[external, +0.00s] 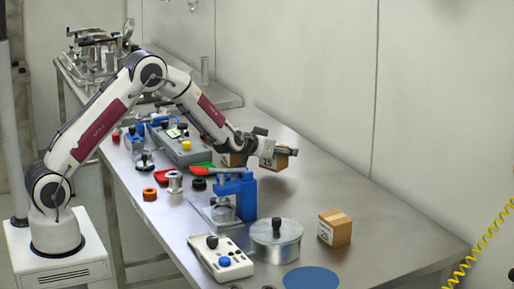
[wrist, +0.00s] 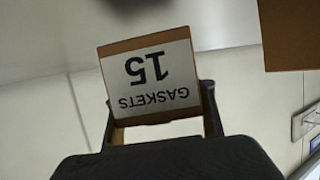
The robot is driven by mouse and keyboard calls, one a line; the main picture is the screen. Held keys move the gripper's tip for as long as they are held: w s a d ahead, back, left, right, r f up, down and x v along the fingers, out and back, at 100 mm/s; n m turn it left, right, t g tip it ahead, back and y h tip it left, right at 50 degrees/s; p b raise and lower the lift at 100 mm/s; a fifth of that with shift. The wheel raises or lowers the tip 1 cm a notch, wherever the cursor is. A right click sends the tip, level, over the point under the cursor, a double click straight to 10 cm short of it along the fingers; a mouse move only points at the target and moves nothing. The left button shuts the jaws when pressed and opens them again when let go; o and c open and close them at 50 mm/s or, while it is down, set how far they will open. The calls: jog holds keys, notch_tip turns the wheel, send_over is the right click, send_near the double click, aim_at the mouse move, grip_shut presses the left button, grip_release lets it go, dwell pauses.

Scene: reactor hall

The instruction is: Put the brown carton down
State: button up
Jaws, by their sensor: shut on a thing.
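My gripper (external: 268,150) is shut on a brown carton (external: 281,161) over the middle of the steel table. In the wrist view my gripper (wrist: 160,110) has a finger on each side of this carton (wrist: 150,75). Its white label reads "GASKETS 15" and appears upside down there. I cannot tell whether its underside touches the table. A second brown carton (external: 230,160) stands just left of it, partly hidden by my wrist. A third brown carton (external: 336,228) sits on the table nearer the camera.
A lidded metal pot (external: 276,240), a blue press (external: 240,194), a white control box (external: 220,258) and a blue disc (external: 311,278) stand in front. Part of a brown carton (wrist: 290,35) fills the wrist view's upper right. Bare table (external: 345,185) lies right of the held carton.

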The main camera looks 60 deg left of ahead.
jog(key=shift+f, duration=1)
jog(key=shift+f, duration=0.15)
jog(key=o, duration=1.3)
jog(key=shift+c, duration=0.2)
jog(key=shift+s+d+r, duration=0.1)
jog(key=shift+s+r, duration=0.2)
jog(key=shift+v, duration=5.7)
jog(key=shift+r, duration=0.1)
